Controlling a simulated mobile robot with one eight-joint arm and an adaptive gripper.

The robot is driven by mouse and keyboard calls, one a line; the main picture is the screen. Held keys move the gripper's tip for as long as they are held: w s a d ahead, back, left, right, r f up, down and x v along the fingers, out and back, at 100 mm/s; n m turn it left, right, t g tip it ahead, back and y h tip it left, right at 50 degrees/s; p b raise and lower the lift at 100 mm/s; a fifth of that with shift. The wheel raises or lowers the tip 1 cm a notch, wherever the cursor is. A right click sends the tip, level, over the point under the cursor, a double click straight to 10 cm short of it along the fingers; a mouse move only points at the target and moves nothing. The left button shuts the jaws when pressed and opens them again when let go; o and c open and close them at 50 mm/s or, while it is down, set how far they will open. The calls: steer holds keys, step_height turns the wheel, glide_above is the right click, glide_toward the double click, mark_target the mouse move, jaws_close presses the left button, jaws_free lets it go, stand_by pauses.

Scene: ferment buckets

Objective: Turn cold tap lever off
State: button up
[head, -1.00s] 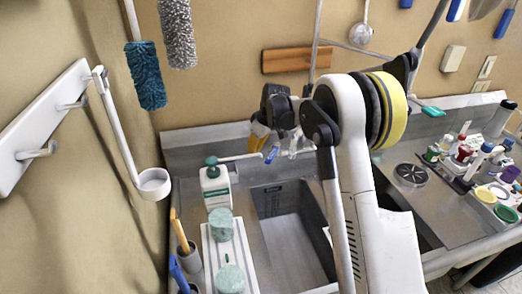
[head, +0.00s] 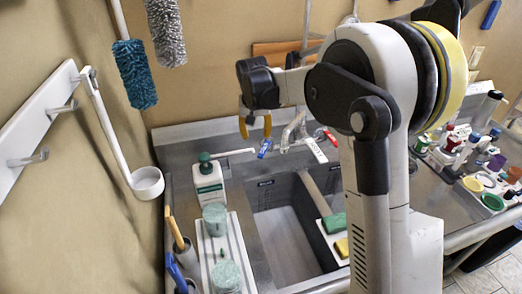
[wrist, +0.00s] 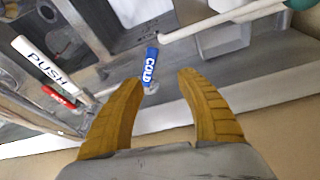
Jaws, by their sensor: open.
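The blue cold tap lever (head: 264,149), marked COLD in the wrist view (wrist: 150,68), sits at the left of the metal tap (head: 294,132) behind the sink. My gripper (head: 255,130) has yellow fingers and hangs just above and left of the lever in the head view. In the wrist view my gripper (wrist: 160,82) is open, with the lever ahead of the gap and nearer the left fingertip. Nothing is held, and I cannot tell whether a finger touches the lever. The red lever (head: 331,137) is on the tap's right side.
A white PUSH lever (wrist: 45,65) lies left of the cold lever in the wrist view. A soap pump bottle (head: 208,183) stands left of the sink basin (head: 265,197), its long spout reaching toward the tap. A green sponge (head: 334,223) and yellow sponge (head: 342,248) are at right.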

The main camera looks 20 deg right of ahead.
mark_target(262, 151)
steer(key=d+f+m+b, duration=0.1)
steer(key=f, duration=0.2)
steer(key=w+f+m+h, duration=0.1)
steer(key=f+m, duration=0.1)
steer(key=f, duration=0.1)
steer(key=d+f+m+b, duration=0.1)
steer(key=f, duration=0.2)
steer(key=shift+w+d+f+m+t+h+b, duration=0.2)
steer(key=shift+w+d+m+t+h+b, duration=0.1)
steer(key=shift+w+d+m, duration=0.1)
steer(key=shift+s, duration=0.1)
steer(key=shift+a, duration=0.1)
jaws_close()
